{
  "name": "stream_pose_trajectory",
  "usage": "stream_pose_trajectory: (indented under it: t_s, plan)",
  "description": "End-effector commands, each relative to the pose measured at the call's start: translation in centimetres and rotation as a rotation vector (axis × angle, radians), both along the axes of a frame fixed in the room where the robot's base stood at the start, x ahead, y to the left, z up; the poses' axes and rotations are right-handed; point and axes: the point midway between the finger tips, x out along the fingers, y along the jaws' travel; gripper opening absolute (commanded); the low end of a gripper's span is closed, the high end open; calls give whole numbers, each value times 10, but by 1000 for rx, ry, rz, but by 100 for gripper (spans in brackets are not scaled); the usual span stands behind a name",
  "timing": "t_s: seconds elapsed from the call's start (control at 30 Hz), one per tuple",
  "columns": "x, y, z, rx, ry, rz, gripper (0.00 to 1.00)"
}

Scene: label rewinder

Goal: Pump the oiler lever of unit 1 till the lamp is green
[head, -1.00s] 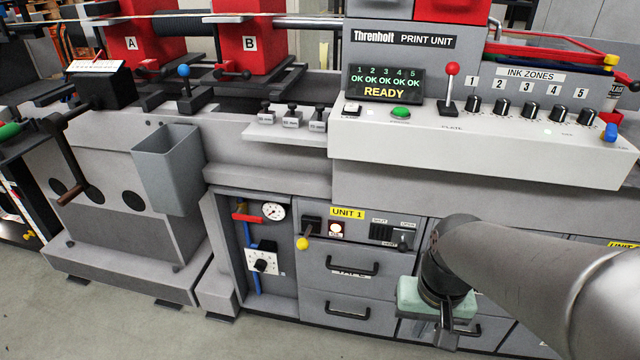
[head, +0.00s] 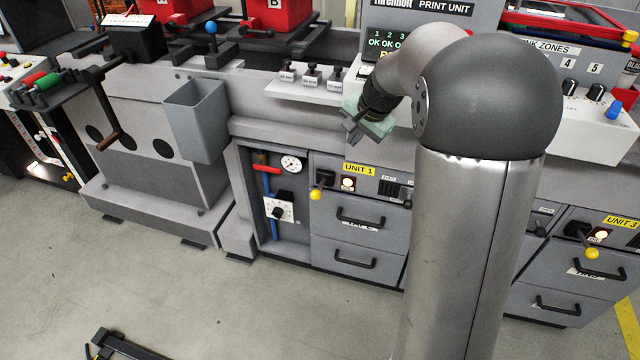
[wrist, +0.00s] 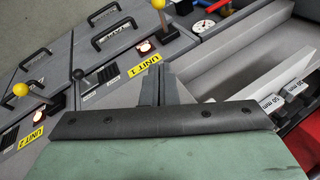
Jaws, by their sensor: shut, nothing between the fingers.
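My gripper (head: 352,128) is shut and empty, above the label and up and right of the lever, apart from both. Its fingers (wrist: 153,85) show in the wrist view.
A grey bin (head: 196,118) hangs to the left. A gauge panel (head: 270,235) is beside the lever, and drawers (head: 358,238) are below it. A ledge with small blocks (head: 310,90) lies behind my gripper. My arm covers the console's middle.

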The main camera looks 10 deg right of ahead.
Motion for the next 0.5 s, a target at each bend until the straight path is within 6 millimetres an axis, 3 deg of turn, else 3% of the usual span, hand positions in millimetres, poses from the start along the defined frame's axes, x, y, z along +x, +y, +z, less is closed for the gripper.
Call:
stream_pose_trajectory:
  t_s: [0.17, 0.5]
  plan:
    - [5, 2, -13, 1, 2, 1, 0]
    - [32, 14, -76, 0, 5, 3, 0]
